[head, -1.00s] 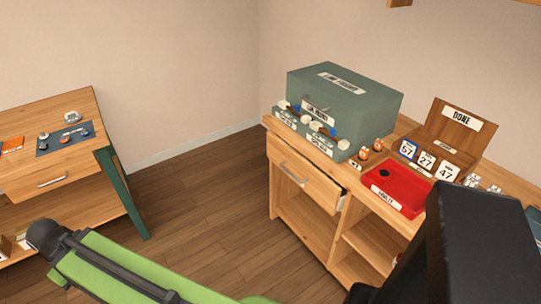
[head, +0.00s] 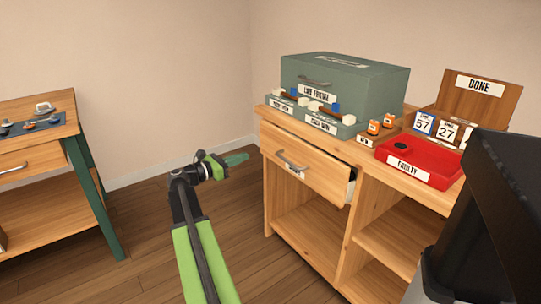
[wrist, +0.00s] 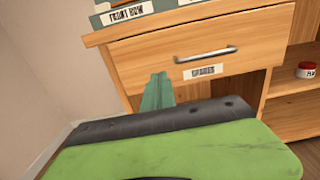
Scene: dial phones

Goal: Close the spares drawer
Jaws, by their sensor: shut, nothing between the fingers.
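The spares drawer (head: 310,163) is a light wood drawer front in the right-hand cabinet, with a grey bar handle (head: 291,160). It stands pulled out somewhat, with its side showing at its right end. In the wrist view the drawer front (wrist: 150,62) carries a "SPARES" label (wrist: 203,71) under its handle (wrist: 205,54). My gripper (head: 240,159) is shut and empty, left of the drawer front and apart from it in the head view. In the wrist view its green fingertips (wrist: 158,92) show before the lower left part of the drawer front; contact cannot be told.
Open shelves (head: 385,235) lie right of the drawer. Another table (head: 40,160) stands at the left, with clear floor between.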

